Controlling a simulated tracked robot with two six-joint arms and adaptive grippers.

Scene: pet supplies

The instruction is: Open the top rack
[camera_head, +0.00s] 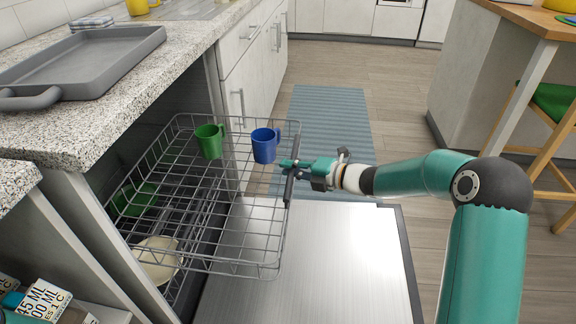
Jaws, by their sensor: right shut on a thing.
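The top rack (215,263) of the dishwasher is a grey wire basket. It stands well out from under the counter, above the lowered metal door (330,270). A green mug (209,141) and a blue mug (264,146) stand at its far side. My right gripper (289,168) is at the rack's front edge, shut on the dark rack handle (289,187). My right arm reaches in from the right. My left gripper does not show.
A grey tray (85,68) lies on the speckled counter (135,97) at left. Below the rack are a green dish (135,199) and a cream dish (157,258). A blue striped rug (325,125) covers the floor beyond the door. A wooden stool (556,135) stands at right.

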